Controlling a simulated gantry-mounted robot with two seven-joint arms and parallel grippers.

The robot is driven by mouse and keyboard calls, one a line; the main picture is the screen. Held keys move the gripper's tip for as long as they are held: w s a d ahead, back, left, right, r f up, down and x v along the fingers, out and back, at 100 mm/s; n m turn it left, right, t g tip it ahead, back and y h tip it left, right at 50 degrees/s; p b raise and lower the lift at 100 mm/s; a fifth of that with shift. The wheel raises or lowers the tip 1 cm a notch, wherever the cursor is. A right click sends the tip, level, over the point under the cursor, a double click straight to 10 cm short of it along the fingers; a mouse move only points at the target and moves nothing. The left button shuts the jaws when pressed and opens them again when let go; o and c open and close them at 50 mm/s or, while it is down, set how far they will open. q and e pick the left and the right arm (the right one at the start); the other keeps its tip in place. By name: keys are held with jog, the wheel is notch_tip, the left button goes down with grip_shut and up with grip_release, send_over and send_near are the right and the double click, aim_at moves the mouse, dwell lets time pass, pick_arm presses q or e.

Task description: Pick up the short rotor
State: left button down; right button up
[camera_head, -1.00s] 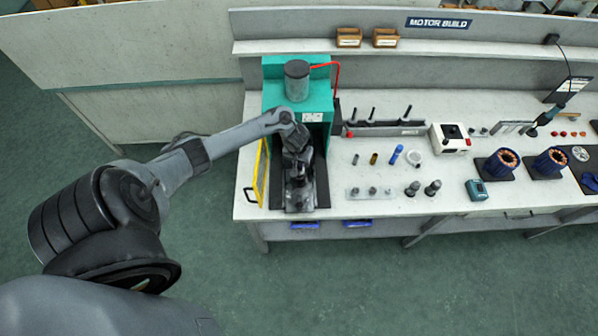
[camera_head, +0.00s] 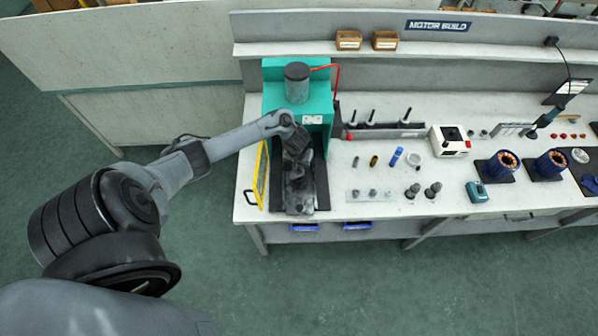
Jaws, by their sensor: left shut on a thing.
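My left gripper (camera_head: 299,207) is inside the open front of the green press (camera_head: 318,107), low over its dark base. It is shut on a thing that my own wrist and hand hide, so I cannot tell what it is. Two dark, stubby cylindrical parts that look like rotors, one (camera_head: 412,191) and another (camera_head: 433,189), stand on the bench to the right of the press, apart from my gripper. I cannot tell for sure which part is the short rotor. My right gripper is not in view.
A yellow-framed guard (camera_head: 262,175) stands at the press's left side. A rack with upright shafts (camera_head: 385,131) is behind, and a clear plate with small parts (camera_head: 371,194) lies close on the right. Copper-wound stators (camera_head: 502,165) stand farther right. The bench's front strip is mostly clear.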

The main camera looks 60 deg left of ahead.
pick_arm(q)
jog(key=shift+r, duration=0.15)
jog(key=shift+r, duration=0.7)
notch_tip(320, 180, up, 3)
jog(key=shift+f+p, duration=0.15)
jog(key=shift+p, duration=0.4)
jog(key=w+d+r+p, duration=0.3)
jog(key=d+r, duration=0.3)
jog(key=d, duration=0.5)
jog(key=shift+w+r+p, duration=0.35)
jog(key=shift+p, duration=0.1)
jog(key=shift+r, duration=0.1)
